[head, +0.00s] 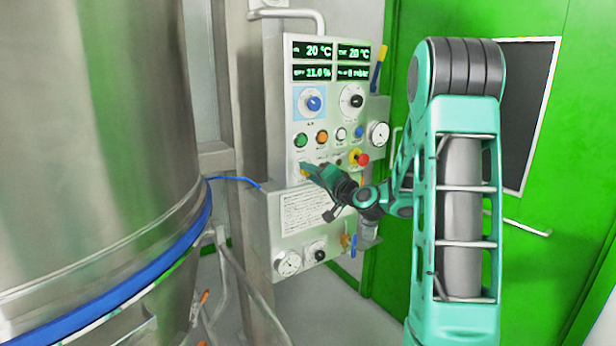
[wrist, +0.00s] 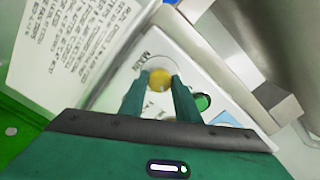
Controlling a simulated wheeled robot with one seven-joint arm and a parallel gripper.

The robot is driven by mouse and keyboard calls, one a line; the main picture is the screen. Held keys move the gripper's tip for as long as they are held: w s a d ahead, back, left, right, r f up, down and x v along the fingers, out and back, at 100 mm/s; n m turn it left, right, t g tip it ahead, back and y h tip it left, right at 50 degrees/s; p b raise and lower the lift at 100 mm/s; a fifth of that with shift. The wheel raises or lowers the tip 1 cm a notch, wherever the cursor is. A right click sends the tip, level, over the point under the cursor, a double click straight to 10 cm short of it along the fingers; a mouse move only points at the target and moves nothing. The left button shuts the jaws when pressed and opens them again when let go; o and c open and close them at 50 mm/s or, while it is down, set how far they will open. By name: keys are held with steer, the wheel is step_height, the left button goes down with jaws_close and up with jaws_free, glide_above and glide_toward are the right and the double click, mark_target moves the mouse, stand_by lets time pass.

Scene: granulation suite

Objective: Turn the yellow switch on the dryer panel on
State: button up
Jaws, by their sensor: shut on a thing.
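The dryer panel (head: 280,110) is a pale upright box with green displays, knobs and buttons. The yellow switch (wrist: 160,79) is a round yellow knob on a light plate, between my fingertips in the wrist view. My gripper (head: 306,172) is at the lower left of the panel's button rows, its green fingers shut on the yellow switch. In the head view the fingers mostly cover the switch. Which way the switch is turned cannot be told.
A green button (head: 301,140), an orange button (head: 321,137) and a red emergency stop (head: 362,159) sit close by. A printed label (head: 306,207) is below. A large steel vessel (head: 90,130) stands at left, a green door (head: 530,250) at right.

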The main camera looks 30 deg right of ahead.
steer(key=shift+f, duration=0.2)
steer(key=o, duration=1)
steer(key=shift+r, duration=0.1)
steer(key=shift+o, duration=0.2)
steer(key=shift+s, duration=0.15)
steer(key=s, duration=1)
steer(key=shift+s+d, duration=0.2)
